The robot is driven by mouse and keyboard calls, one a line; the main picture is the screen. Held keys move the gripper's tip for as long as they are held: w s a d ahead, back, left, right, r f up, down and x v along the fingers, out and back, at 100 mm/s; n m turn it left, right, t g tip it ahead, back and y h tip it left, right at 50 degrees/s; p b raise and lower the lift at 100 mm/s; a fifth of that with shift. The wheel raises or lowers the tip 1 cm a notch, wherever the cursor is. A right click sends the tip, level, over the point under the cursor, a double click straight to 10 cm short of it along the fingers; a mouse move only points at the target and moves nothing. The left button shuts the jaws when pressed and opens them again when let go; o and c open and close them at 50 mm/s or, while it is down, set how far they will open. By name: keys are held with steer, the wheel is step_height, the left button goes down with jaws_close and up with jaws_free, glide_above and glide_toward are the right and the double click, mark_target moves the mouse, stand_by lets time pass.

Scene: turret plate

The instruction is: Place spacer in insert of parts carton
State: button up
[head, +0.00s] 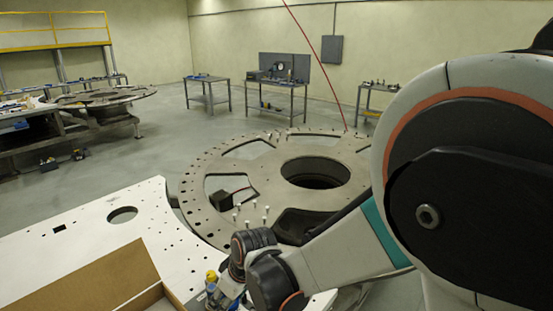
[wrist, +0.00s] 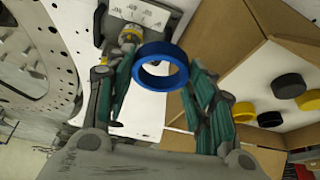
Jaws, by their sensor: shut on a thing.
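The spacer, a blue ring (wrist: 148,82), is held between the green-padded fingers of my gripper (wrist: 160,74) in the wrist view. Its open hole faces the camera. The parts carton (wrist: 225,42) is brown cardboard, open, to the right of the ring. Its pale insert (wrist: 262,72) carries several black and yellow round pieces. The ring is apart from the insert, to its left in the picture. In the head view the carton (head: 85,275) shows at the bottom left, its inside mostly hidden by a flap. My wrist hides most of the gripper there.
A white perforated plate (head: 150,215) lies beside the carton. A large round turret plate (head: 205,170) with white pegs stands behind it.

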steer(key=w+d+f+m+t+h, duration=0.15)
steer(key=d+m, duration=0.45)
steer(key=d, duration=1)
steer(key=w+d+f+m+h, duration=0.25)
steer(key=d+m, duration=0.25)
steer(key=d, duration=1.2)
step_height(320, 180, down, 28)
steer(key=b, duration=2.7)
steer(key=shift+a+r, duration=0.2)
steer(key=shift+a, duration=0.15)
steer(key=shift+s, duration=0.15)
